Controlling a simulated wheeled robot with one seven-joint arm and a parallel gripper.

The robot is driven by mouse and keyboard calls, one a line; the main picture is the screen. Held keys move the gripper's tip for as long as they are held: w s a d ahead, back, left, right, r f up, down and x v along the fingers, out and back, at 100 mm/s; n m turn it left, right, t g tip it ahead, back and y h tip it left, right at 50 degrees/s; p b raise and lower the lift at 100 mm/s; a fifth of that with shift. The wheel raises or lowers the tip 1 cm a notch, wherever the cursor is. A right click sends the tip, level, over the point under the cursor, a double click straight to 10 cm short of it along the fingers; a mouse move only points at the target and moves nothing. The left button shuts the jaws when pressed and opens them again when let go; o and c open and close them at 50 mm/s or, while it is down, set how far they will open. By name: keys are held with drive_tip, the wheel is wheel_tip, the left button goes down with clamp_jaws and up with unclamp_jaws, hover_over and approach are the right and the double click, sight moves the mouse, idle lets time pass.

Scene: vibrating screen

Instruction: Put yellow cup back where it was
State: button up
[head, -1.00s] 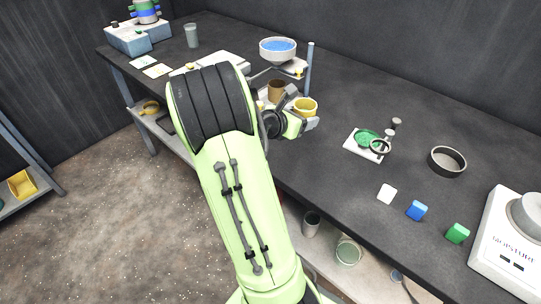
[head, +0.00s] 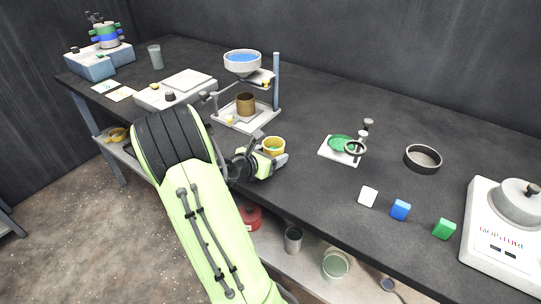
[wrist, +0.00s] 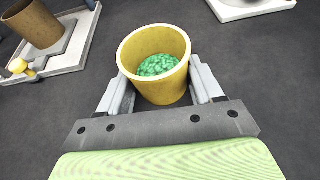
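The yellow cup (head: 273,146) is upright between the fingers of my gripper (head: 270,156), near the front edge of the bench. In the wrist view the cup (wrist: 155,85) holds green granules, and the fingers of my gripper (wrist: 160,88) flank it on both sides and appear closed on it. I cannot tell whether its base touches the bench; its lower part is hidden by my gripper. A stand (head: 264,122) with a blue-filled bowl (head: 242,64) and a brown cylinder (head: 245,104) is behind and to the left.
To the right are a white plate with a green dish (head: 340,144), a dark ring (head: 422,158), small white, blue and green cubes (head: 400,209) and a moisture device (head: 500,225). A flat white scale (head: 188,82) is left. Bare bench lies between cup and plate.

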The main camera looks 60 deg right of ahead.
drive_tip(key=o, duration=0.3)
drive_tip(key=shift+o, duration=0.2)
drive_tip(key=shift+r, duration=0.15)
drive_tip(key=p+v, duration=0.3)
drive_tip(key=v, duration=0.9)
drive_tip(key=shift+r, duration=0.1)
drive_tip(key=s+a+r+m+t+y, duration=0.1)
drive_tip(key=a+m+y, duration=0.3)
drive_tip(key=a, duration=0.6)
drive_tip(key=s+a+r+m+t+y, duration=0.2)
drive_tip(key=a+r+m+t+y, duration=0.1)
drive_tip(key=a, duration=0.7)
drive_tip(key=s+a+r+m+t+y, duration=0.1)
drive_tip(key=a+r+m+t+y, duration=0.2)
drive_tip(key=a+m+y, duration=0.3)
drive_tip(key=a+m, duration=0.3)
drive_tip(key=a, duration=0.1)
drive_tip(key=shift+s+t, duration=0.4)
